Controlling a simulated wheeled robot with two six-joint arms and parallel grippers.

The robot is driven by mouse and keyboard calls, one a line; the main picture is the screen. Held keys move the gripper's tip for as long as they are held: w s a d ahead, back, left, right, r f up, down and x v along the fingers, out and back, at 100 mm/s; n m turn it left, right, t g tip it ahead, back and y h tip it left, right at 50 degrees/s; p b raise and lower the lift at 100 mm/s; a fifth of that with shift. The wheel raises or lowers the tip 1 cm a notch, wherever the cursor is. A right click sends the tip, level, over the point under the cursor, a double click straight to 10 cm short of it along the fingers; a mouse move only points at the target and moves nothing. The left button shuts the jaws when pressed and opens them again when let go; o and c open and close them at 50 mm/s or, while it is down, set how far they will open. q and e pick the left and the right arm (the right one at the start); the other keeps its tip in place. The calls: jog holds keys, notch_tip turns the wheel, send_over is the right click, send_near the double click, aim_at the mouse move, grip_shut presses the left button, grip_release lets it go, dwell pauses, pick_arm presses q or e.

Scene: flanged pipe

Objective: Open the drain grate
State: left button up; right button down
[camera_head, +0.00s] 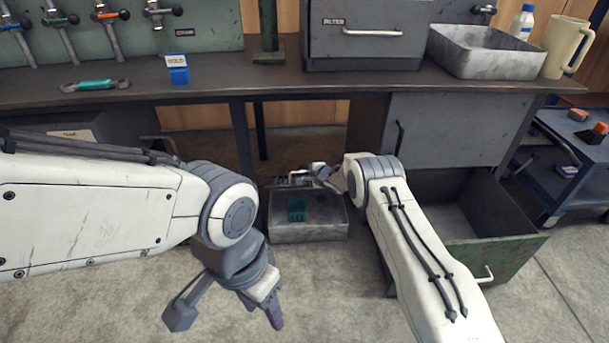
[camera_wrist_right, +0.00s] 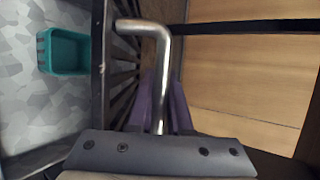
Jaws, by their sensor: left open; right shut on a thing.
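The drain grate (camera_wrist_right: 122,75) shows in the right wrist view as dark parallel slats beside a bent metal handle (camera_wrist_right: 163,60). My right gripper (camera_wrist_right: 161,105) is shut on this handle, with its purple fingers on either side of the rod. In the head view my right gripper (camera_head: 322,174) is at the back of a low metal box (camera_head: 318,230) on the floor. The grate there is small and partly hidden by my right wrist, and its exact tilt is hard to tell. A green bin (camera_head: 296,210) sits in the box. My left gripper (camera_head: 264,308) hangs open and empty above the floor.
The workbench (camera_head: 210,97) runs above and behind the box. An open green drawer (camera_head: 500,245) is to the right of my right arm. A blue cart (camera_head: 575,180) stands at the far right. Floor in front of the box is clear.

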dwell(0.4)
jog(key=c, duration=1.1)
grip_release()
jog(key=p+v, duration=0.2)
jog(key=v, duration=0.1)
jog(key=p+v, duration=0.2)
jog(key=v, duration=0.1)
jog(key=p+v, duration=0.2)
jog(key=v, duration=0.1)
jog(key=shift+w+r, duration=0.1)
jog(key=shift+r, duration=0.2)
jog(key=shift+s+d+r+p, duration=0.15)
jog(key=shift+s+d+p, duration=0.1)
jog(key=shift+s+p, duration=0.3)
